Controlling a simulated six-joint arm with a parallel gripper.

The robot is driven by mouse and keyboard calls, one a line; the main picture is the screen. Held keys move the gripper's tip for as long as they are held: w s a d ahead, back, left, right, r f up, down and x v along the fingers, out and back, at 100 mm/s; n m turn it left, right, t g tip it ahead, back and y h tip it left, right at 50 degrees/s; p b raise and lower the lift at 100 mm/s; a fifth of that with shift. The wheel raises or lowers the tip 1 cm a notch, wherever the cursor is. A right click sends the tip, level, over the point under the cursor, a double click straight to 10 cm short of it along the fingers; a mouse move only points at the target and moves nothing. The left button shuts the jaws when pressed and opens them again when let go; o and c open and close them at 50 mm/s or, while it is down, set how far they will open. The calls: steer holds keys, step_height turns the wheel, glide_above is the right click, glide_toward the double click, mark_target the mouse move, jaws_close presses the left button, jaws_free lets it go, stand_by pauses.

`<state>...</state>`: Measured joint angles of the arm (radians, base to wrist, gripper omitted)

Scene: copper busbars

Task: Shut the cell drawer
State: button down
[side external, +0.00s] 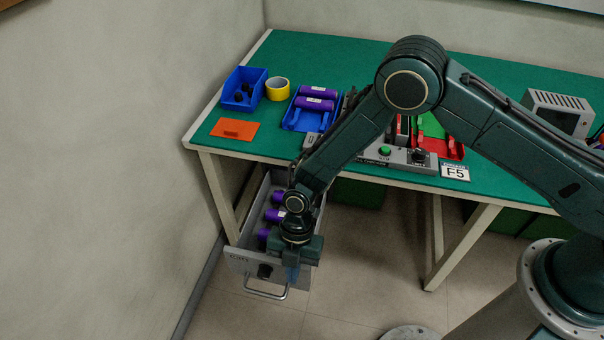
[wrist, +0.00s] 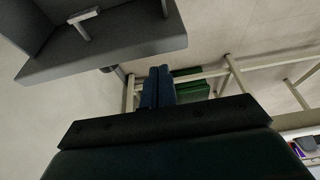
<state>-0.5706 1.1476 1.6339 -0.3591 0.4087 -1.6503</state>
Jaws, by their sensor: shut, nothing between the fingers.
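The grey cell drawer (side external: 240,262) stands pulled out below the left end of the green bench. Several purple cells (side external: 275,215) lie inside it. The drawer's grey panel (wrist: 120,50) and handle (wrist: 85,16) also show at upper left in the wrist view. My gripper (side external: 291,273) points down at the right end of the drawer front and hides part of it. Its blue fingers (wrist: 158,86) are together and empty. I cannot tell whether they touch the drawer.
The bench (side external: 340,60) carries a blue bin (side external: 243,88), yellow tape (side external: 277,88), an orange card (side external: 235,129), a blue tray (side external: 294,117) with purple cells and a control box (side external: 400,158). Bench legs (side external: 462,246) and green boxes (wrist: 190,86) are nearby. The wall is close at left.

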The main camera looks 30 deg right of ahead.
steer(key=shift+w+d, duration=0.45)
steer(key=shift+d, duration=0.05)
steer(key=w+d, duration=1.7)
steer(key=shift+s+a, duration=0.2)
stand_by(0.3)
step_height(320, 180, up, 9)
steer(key=shift+r, duration=0.2)
stand_by(0.8)
steer(key=shift+s+a, duration=0.1)
steer(key=shift+a, duration=0.1)
